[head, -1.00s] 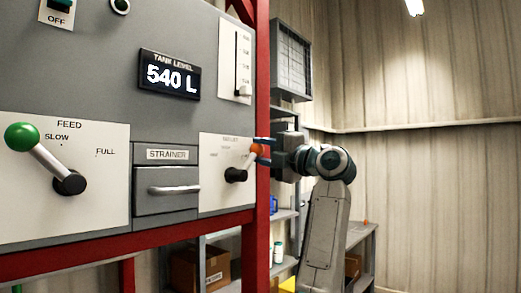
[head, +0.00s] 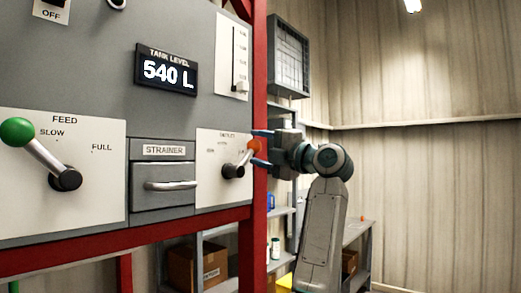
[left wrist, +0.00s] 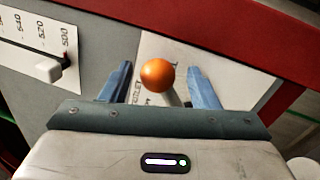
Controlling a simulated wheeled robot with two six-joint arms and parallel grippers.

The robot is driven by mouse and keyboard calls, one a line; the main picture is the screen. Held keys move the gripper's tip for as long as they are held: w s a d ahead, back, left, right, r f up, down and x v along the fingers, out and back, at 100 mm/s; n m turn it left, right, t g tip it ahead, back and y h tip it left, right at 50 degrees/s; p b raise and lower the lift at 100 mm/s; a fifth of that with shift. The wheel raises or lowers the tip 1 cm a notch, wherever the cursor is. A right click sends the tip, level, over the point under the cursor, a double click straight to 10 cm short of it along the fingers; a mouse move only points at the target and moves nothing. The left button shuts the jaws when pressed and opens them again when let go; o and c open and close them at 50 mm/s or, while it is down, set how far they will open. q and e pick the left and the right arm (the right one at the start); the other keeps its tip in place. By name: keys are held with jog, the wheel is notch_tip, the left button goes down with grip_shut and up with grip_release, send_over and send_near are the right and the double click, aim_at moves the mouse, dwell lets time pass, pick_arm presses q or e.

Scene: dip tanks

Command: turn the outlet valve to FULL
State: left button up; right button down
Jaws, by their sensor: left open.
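The outlet valve is a lever with an orange knob (head: 253,146) on a dark hub (head: 233,171), on the white outlet plate (head: 208,185) in the head view. The lever leans up and to the right; the plate's small labels are too blurred to read surely. My left gripper (head: 259,148) is open, with one blue finger above the knob and one below. In the left wrist view the orange knob (left wrist: 157,75) stands between the fingers (left wrist: 160,85), with a gap on each side. My right gripper is not in view.
The feed lever with a green knob (head: 17,132) is at the left. The strainer drawer (head: 162,202) sits beside the outlet plate. The tank level display (head: 168,71) reads 540 L. A red post (head: 256,225) stands close by my gripper. Shelves with a cardboard box (head: 193,267) are behind.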

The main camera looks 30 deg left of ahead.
pick_arm(q)
jog(key=w+b+v, duration=0.1)
jog(key=b+v, duration=0.3)
jog(key=v, duration=0.6)
jog(key=shift+s+d, duration=0.35)
jog(key=shift+s, duration=0.1)
jog(key=shift+f, duration=0.1)
